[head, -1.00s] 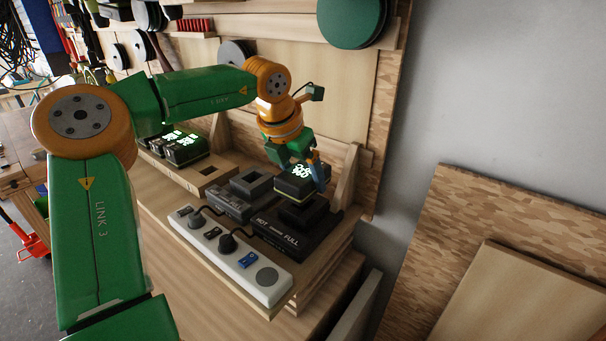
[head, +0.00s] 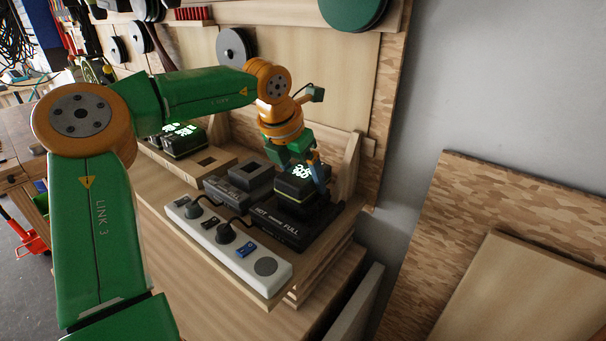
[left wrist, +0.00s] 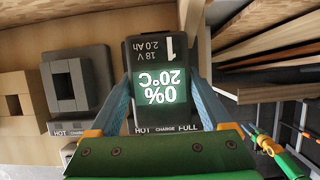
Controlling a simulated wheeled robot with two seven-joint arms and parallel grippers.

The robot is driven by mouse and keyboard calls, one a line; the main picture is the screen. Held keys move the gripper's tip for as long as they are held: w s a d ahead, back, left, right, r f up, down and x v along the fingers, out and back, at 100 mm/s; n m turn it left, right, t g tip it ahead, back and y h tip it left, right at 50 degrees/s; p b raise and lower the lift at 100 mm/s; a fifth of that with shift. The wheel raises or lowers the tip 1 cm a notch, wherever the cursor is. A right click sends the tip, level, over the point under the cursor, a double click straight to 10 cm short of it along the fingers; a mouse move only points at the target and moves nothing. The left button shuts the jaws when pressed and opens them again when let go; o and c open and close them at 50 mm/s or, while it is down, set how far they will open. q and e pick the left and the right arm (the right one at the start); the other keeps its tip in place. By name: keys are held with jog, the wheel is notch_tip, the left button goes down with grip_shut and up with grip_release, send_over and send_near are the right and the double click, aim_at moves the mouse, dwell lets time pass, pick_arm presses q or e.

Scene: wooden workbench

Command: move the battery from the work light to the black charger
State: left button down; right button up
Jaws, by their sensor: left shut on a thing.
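The battery (head: 295,193) is a dark block with a lit green-white display. The battery hides the seat. I cannot make out the work light. My right gripper is not in view.
A grey charger (head: 232,196) with an empty raised seat stands just left. A white power strip (head: 262,268) with two black plugs lies in front. Lit batteries (head: 180,140) stand at the wooden rack (head: 205,162). A wooden upright (head: 350,165) rises close behind the gripper.

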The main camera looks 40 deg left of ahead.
pick_arm(q)
jog(key=shift+f+b, duration=0.35)
jog(key=shift+f, duration=0.1)
jog(key=shift+c, duration=0.2)
grip_release()
jog(key=shift+o, duration=0.2)
jog(key=shift+r, duration=0.1)
jog(key=shift+s, duration=0.1)
